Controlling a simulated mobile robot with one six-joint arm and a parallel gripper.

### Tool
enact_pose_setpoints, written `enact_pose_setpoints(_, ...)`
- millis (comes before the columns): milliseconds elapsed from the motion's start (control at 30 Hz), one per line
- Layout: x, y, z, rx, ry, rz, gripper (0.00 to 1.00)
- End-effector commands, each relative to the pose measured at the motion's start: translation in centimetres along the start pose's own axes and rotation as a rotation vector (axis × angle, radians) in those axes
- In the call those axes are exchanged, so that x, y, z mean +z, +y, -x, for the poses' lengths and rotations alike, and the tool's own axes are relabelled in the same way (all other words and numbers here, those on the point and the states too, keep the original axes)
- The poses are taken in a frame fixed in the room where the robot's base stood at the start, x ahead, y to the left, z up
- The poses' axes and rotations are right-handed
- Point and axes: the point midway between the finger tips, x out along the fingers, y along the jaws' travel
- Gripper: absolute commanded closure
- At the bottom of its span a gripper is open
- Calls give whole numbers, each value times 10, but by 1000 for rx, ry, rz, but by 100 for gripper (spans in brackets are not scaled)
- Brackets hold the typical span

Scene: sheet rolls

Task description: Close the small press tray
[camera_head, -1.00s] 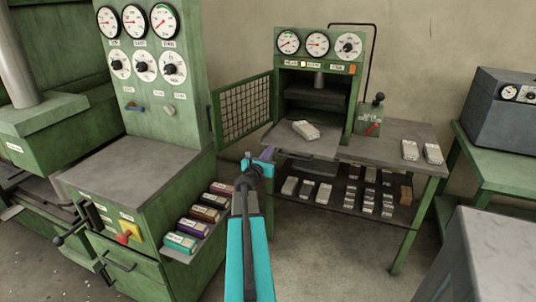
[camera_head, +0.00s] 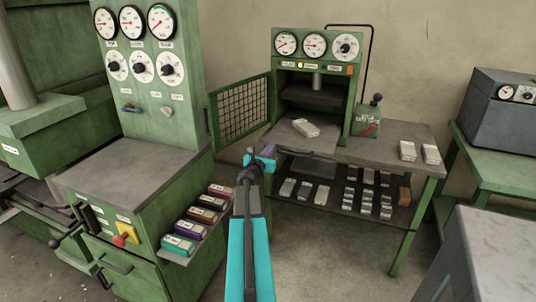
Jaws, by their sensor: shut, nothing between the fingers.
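The small press (camera_head: 318,45) is a green frame in the middle with its chamber open at the front. Its grey tray (camera_head: 285,134) stands out from the chamber, level with the bench top, and a pale block (camera_head: 306,127) lies on it. My gripper (camera_head: 270,152) is at the end of my cyan arm, shut and empty, by the near left part of the tray. The wrist hides part of the tray's near edge, and I cannot tell whether the fingers touch it.
A mesh door (camera_head: 243,107) stands open left of the press. A lever box (camera_head: 367,120) is on its right. The shelf (camera_head: 330,203) below holds several small blocks. A large control cabinet (camera_head: 135,170) with a ledge of coloured blocks stands left of my arm.

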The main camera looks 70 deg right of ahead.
Motion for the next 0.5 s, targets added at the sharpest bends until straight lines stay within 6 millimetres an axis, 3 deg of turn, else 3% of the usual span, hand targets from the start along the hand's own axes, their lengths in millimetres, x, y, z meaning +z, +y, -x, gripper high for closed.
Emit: enact_pose_setpoints(500,-1,0,-89,-2,-1,-1,100)
